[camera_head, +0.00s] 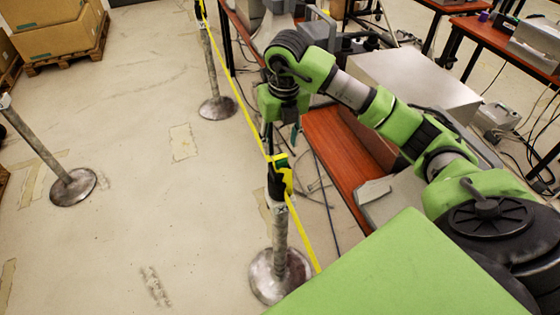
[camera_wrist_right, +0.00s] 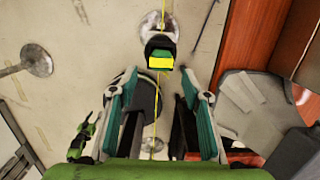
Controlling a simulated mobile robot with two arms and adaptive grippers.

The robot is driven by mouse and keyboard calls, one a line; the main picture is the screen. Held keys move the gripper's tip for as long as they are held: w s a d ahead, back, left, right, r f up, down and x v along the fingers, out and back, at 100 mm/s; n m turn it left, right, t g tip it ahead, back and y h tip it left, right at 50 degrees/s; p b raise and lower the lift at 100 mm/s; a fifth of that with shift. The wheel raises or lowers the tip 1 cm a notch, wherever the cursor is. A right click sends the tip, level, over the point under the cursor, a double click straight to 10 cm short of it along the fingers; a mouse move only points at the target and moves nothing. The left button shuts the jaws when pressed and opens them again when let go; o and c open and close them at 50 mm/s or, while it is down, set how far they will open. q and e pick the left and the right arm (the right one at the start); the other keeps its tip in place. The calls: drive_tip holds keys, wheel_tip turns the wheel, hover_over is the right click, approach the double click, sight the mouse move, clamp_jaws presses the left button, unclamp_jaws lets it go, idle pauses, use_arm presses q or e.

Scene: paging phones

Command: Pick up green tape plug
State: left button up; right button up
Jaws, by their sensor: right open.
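The green tape plug (camera_head: 287,180) sits at the black head of a metal barrier post (camera_head: 279,238), with yellow tape at it. In the right wrist view the green plug (camera_wrist_right: 161,54) shows near the picture's middle, with a yellow patch just below it. My right gripper (camera_head: 281,138) points down and is close above the post head in the head view. Its two teal-padded fingers are open and empty. In the wrist view the plug appears just beyond the fingertips (camera_wrist_right: 159,74), between their lines. I cannot tell the exact gap. My left gripper is not in view.
Yellow tape (camera_head: 238,92) runs from the post toward a farther post (camera_head: 212,65). Another post (camera_head: 42,150) stands at left. A red-brown table (camera_head: 335,140) with grey equipment is close right of my gripper. The floor at left is mostly clear.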

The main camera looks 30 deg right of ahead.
sight(280, 157)
wheel_tip(280, 157, down, 2)
drive_tip(key=shift+w+d+f, duration=0.1)
drive_tip(key=shift+w, duration=0.05)
drive_tip(key=shift+f+p, duration=0.5)
drive_tip(key=shift+p, duration=0.05)
drive_tip(key=f+p, duration=0.1)
drive_tip(key=f, duration=0.2)
drive_tip(key=shift+w+d+f+p, duration=0.15)
drive_tip(key=shift+w+f+p, duration=0.1)
drive_tip(key=shift+p, duration=0.15)
drive_tip(key=shift+f, duration=0.45)
drive_tip(key=c, duration=1.2)
